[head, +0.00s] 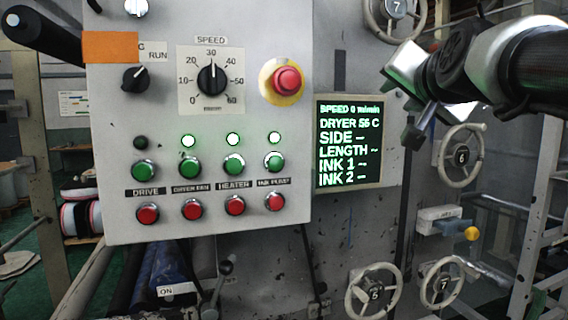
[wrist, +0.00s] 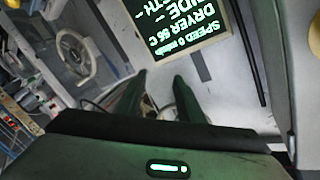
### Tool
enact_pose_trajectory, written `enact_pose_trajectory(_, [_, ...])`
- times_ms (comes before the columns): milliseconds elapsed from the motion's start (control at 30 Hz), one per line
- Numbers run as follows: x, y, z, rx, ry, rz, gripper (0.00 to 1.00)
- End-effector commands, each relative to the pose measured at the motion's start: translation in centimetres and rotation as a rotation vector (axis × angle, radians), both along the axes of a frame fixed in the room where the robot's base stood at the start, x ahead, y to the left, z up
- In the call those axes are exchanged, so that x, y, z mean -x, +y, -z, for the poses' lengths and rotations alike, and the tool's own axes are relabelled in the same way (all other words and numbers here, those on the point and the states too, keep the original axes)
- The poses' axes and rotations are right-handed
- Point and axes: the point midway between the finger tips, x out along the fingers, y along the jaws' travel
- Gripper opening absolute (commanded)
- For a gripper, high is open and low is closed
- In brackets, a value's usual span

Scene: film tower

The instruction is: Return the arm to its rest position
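My gripper (head: 401,104) is at the upper right of the head view, in front of the machine and just right of the display. Its two fingers are apart, with nothing between them. In the wrist view the gripper (wrist: 161,80) also shows two separate dark fingers with an empty gap. My arm comes in from the right edge.
The control panel (head: 120,225) has a speed knob (head: 211,79), a red stop button (head: 287,80), and green and red buttons. Three lamps are lit; the drive lamp (head: 141,143) is dark. Handwheels (head: 461,156) and a ladder (head: 535,235) stand at the right.

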Motion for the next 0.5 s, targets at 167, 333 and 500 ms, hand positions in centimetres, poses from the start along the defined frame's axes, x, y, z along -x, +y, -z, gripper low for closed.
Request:
enact_pose_trajectory(167, [5.6,4.4,11.5,0.173,0.351,-0.136,0.35])
enact_pose_trajectory(333, [12.9,6.8,21.8,0.333,0.652,-0.271,0.35])
enact_pose_trajectory(500, [19.8,7.4,29.1,0.456,0.877,-0.381,0.35])
